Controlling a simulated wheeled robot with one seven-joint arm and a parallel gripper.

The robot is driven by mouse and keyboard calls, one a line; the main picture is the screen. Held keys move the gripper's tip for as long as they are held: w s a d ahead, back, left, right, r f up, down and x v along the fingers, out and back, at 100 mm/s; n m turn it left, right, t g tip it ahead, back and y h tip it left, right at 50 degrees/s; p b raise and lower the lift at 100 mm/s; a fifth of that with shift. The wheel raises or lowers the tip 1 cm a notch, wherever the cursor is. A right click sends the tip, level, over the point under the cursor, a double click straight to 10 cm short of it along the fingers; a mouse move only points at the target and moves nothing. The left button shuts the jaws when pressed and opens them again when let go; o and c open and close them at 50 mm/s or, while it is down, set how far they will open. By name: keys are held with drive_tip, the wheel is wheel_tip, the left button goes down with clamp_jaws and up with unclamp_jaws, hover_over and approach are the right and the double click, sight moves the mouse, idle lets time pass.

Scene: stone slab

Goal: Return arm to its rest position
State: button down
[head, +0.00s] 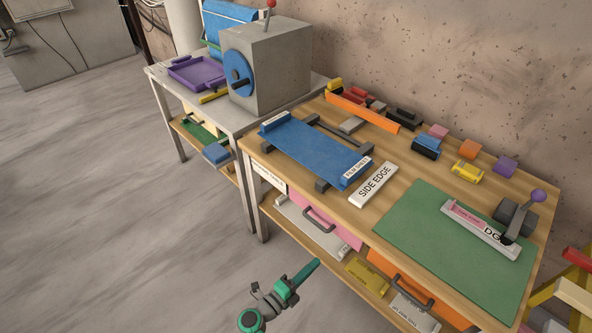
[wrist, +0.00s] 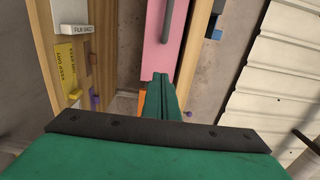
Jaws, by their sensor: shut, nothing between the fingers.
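My gripper (head: 316,263) shows at the bottom middle of the head view, in front of the workbench's lower shelf and apart from it. Its green fingers (wrist: 160,78) are closed together in the wrist view with nothing between them. My arm's green and grey links show below it, cut off by the picture's lower edge. In the wrist view the fingers overlap the end of a pink panel (wrist: 162,40) with a grey handle; I cannot tell the gap between them.
The wooden workbench (head: 390,165) holds a green mat (head: 425,245), a blue panel (head: 310,150) and a "SIDE EDGE" block (head: 373,185). A grey table with a grey machine (head: 275,65) stands behind left. The floor at left is clear.

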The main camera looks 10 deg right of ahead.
drive_tip(key=s+a+r+n+t+y, duration=0.1)
drive_tip(key=s+a+r+n+y, duration=0.2)
drive_tip(key=s+n, duration=0.6)
drive_tip(key=s+a+r+n+t+y, duration=0.1)
drive_tip(key=s+a+r+n+y, duration=0.3)
drive_tip(key=s+n, duration=0.6)
drive_tip(key=s+a+r+n+t+y, duration=0.2)
drive_tip(key=s+a+r+n+y, duration=0.2)
drive_tip(key=s, duration=1.1)
wheel_tip(320, 180, up, 4)
drive_tip(key=n+y, duration=0.3)
drive_tip(key=n, duration=0.2)
drive_tip(key=shift+s+f, duration=0.2)
drive_tip(key=shift+s, duration=0.2)
